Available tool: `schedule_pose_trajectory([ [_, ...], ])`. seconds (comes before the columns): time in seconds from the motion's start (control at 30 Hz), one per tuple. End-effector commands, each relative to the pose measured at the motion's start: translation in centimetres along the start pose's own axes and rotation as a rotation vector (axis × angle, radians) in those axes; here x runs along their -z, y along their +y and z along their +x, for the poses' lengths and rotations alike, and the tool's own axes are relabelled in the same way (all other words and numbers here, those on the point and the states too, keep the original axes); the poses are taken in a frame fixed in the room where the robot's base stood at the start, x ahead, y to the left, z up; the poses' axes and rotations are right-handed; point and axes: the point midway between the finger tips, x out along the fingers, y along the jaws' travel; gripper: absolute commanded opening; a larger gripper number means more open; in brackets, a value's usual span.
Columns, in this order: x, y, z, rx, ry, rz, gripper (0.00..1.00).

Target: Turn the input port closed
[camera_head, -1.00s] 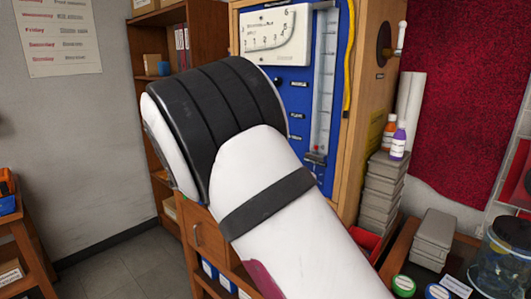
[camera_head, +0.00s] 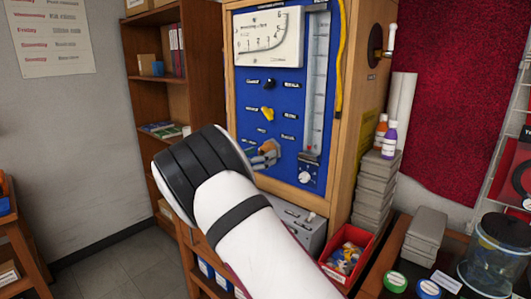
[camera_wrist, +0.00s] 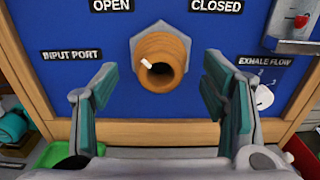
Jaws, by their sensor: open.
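The input port (camera_wrist: 162,45) is an orange-brown ribbed round fitting with a dark hole, on a grey hexagonal base on the blue panel (camera_wrist: 60,25). A small white mark sits at its lower left. The label OPEN (camera_wrist: 111,5) is up left of it and CLOSED (camera_wrist: 216,6) up right. The INPUT PORT label (camera_wrist: 71,54) is at its left. My gripper (camera_wrist: 162,78) is open and empty. Its teal-padded fingers stand to either side of the port, with gaps, not touching it. In the head view my arm partly hides the gripper at the panel.
The panel (camera_head: 240,95) also carries a gauge (camera_head: 268,38), a yellow knob (camera_head: 267,113) and a flow tube (camera_head: 314,85). The exhale flow knob (camera_wrist: 265,97) is right of my gripper. Below are a grey box (camera_head: 309,232) and a red bin (camera_head: 365,237).

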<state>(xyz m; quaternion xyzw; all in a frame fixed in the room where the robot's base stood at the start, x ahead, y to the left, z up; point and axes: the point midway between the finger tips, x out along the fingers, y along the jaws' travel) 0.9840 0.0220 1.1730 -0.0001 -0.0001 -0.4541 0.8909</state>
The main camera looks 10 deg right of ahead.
Motion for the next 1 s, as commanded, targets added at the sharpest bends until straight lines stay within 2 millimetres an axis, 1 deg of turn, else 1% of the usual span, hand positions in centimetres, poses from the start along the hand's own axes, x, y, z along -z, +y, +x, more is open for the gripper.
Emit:
schedule_pose_trajectory([
  [0.03, 0.0, -0.1, 0.8, 0.001, 0.000, 0.001, 0.67],
  [0.1, 0.0, 0.0, 1.7, 0.001, 0.000, 0.001, 0.67],
  [0.23, 0.0, 0.0, 2.6, 0.000, 0.000, 0.000, 0.67],
  [0.33, 0.0, 0.0, 3.0, -0.001, 0.000, 0.000, 0.67],
  [0.57, 0.0, 0.0, 3.0, -0.001, 0.000, 0.000, 0.67],
  [0.6, 0.0, 0.0, 3.0, -0.001, 0.000, 0.000, 0.65],
  [0.67, 0.0, 0.0, 3.0, -0.001, 0.000, 0.000, 0.51],
  [0.7, 0.0, 0.0, 3.0, -0.001, 0.000, 0.000, 0.42],
  [0.77, 0.0, 0.0, 3.0, 0.000, 0.000, 0.000, 0.28],
  [0.8, 0.0, 0.0, 3.0, 0.000, 0.000, 0.001, 0.19],
  [1.0, 0.0, 0.0, 3.0, 0.000, 0.000, 0.005, 0.19],
])
